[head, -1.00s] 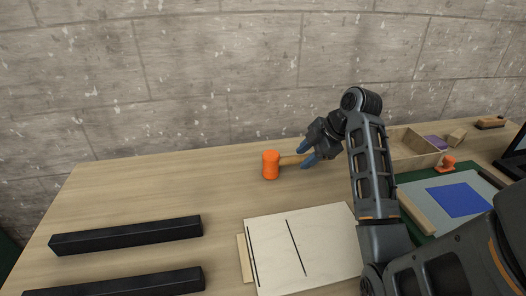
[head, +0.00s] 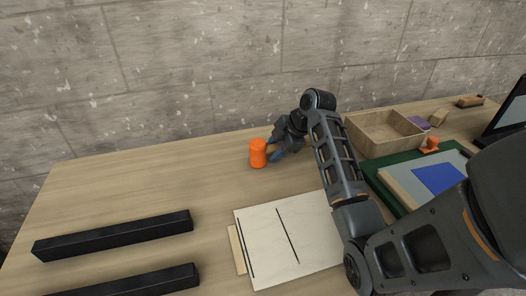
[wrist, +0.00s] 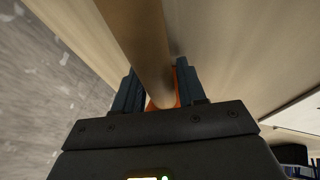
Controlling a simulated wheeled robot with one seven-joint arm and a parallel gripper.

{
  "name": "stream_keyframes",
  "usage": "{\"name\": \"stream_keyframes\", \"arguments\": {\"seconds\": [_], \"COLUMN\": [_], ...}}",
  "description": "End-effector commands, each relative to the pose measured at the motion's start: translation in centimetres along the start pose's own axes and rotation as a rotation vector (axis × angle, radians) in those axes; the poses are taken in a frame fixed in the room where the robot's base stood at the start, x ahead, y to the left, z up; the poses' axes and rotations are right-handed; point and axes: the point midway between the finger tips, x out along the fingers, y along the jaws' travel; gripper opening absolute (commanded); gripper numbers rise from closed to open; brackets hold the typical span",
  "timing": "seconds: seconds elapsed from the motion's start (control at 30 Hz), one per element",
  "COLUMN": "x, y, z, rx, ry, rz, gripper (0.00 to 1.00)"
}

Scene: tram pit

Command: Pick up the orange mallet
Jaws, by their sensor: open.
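The orange mallet (head: 258,153) is on the wooden table toward the back. In the wrist view, the wooden handle (wrist: 142,40) runs between the two open fingers of my gripper (wrist: 158,88). Part of the orange head shows low between the fingers. I cannot tell whether the fingers touch the mallet.
An open wooden box (head: 382,136) stands right of my arm, with a small orange object (head: 430,145) near it. A green mat (head: 382,186) lies nearer. A pale board (head: 285,243) and black bars (head: 115,236) lie in front. The concrete wall (head: 200,70) rises behind the table.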

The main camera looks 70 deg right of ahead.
Motion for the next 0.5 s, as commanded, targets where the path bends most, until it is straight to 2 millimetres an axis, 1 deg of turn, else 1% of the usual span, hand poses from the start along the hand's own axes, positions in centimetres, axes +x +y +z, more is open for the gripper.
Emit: {"name": "stream_keyframes", "arguments": {"seconds": [0.17,0.5], "x": [0.02,-0.01], "y": [0.00,-0.01], "z": [0.02,0.00], "rx": [0.000,0.000], "ry": [0.000,0.000], "rz": [0.000,0.000], "gripper": [0.40,0.09]}}
